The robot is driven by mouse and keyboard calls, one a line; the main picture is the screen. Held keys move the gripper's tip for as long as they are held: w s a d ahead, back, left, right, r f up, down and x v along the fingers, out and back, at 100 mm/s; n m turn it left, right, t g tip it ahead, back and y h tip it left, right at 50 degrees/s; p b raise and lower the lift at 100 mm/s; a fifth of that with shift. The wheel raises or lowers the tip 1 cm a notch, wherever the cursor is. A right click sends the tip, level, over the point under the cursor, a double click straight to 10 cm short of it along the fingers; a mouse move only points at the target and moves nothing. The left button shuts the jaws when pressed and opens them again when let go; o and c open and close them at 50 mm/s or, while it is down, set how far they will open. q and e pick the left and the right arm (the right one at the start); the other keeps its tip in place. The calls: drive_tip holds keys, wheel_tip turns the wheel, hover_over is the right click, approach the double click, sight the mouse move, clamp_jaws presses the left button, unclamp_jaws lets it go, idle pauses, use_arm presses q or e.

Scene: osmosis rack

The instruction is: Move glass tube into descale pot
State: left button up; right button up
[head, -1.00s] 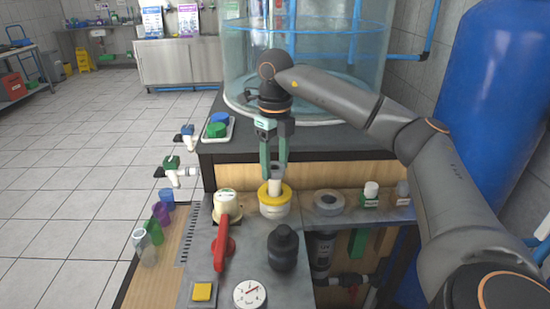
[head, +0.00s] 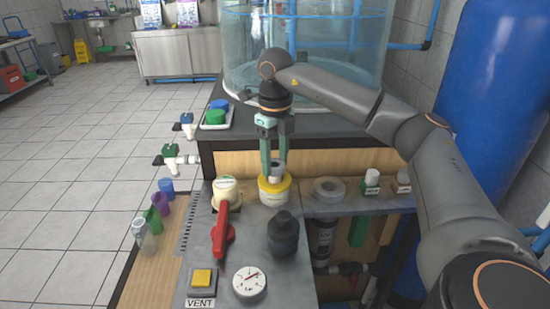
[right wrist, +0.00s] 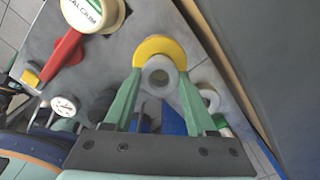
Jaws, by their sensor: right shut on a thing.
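My right gripper (head: 273,170) points down over a white pot with a yellow rim (head: 275,194); I take it for the descale pot, as its label is too small to read. The gripper is shut on a short pale tube, the glass tube (head: 278,168). The right wrist view shows the tube's round open end (right wrist: 158,78) between the green fingers, in front of the yellow rim (right wrist: 160,47). The tube stands roughly upright at the pot's mouth; its lower end is hidden. My left gripper is not in view.
A dark bottle (head: 285,236) is in front, a grey ring (head: 329,190) to the right. Several coloured cups (head: 153,222) line the left edge. A gauge (head: 249,284) is at the front.

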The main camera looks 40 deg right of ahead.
drive_tip(key=shift+f+b, duration=0.35)
drive_tip(key=shift+f, duration=0.55)
drive_tip(key=o, duration=1.2)
wheel_tip(320, 180, up, 8)
drive_tip(key=p, duration=0.7)
drive_tip(key=shift+p, duration=0.3)
